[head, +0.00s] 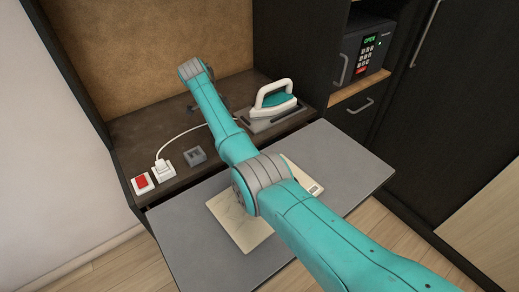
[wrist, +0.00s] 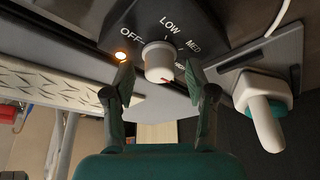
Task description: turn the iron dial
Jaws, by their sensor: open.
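A small orange lamp (wrist: 121,56) glows near OFF. My gripper (wrist: 161,84) is open, one finger on each side of the knob, with visible gaps. The iron (head: 275,100), white and teal, rests on the counter in the head view. I cannot make out the dial or fingertips there.
In the head view, a white plug with a cord (head: 162,170), a red switch (head: 142,181) and a small grey block (head: 195,156) line the counter's left. A grey board (head: 335,160) extends in front, partly bare.

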